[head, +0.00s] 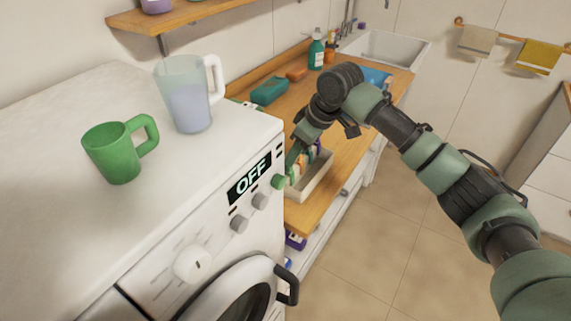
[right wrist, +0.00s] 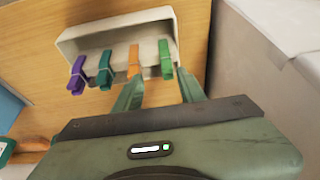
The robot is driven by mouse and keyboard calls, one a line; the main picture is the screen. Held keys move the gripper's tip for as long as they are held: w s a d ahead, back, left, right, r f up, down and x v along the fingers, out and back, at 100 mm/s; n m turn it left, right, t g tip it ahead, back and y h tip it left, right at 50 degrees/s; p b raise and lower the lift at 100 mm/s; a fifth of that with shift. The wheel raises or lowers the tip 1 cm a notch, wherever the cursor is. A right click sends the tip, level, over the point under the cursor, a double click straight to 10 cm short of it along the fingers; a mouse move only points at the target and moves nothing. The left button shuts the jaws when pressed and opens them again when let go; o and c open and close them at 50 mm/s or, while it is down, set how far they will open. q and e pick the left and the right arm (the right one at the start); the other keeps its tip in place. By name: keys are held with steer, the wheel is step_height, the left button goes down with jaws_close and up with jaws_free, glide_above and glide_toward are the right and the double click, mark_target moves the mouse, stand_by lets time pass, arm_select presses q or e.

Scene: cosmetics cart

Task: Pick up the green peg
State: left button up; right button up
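The green peg (right wrist: 166,60) is clipped on the near rim of a white bin (right wrist: 85,43), at the right end of a row of pegs in the right wrist view. My right gripper (right wrist: 159,80) is open. Its fingertips point at the bin, with the green peg's lower end appearing between them, closer to the right finger. The left finger is close to the orange peg (right wrist: 134,61). I cannot tell whether either finger touches a peg. In the head view my right gripper (head: 294,152) is over the bin (head: 316,183) and hides part of the pegs. My left gripper is not in view.
A teal peg (right wrist: 105,70) and a purple peg (right wrist: 76,75) are farther left on the rim. The washing machine (head: 80,225) stands left of the bin, with a green mug (head: 112,154) and a pitcher (head: 185,100) on top. The sink (head: 385,50) is behind.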

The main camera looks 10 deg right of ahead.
mark_target(288, 173)
steer(key=x, duration=0.1)
steer(key=p+x, duration=0.1)
steer(key=x, duration=0.1)
steer(key=s+p+x, duration=0.1)
steer(key=shift+w+a+f, duration=0.15)
steer(key=shift+a+f, duration=0.15)
steer(key=shift+a, duration=0.1)
steer(key=shift+w+f, duration=0.1)
steer(key=shift+f, duration=0.1)
steer(key=shift+r, duration=0.1)
jaws_close()
arm_select(q)
steer(key=shift+s+r, duration=0.95)
steer(key=shift+r, duration=0.1)
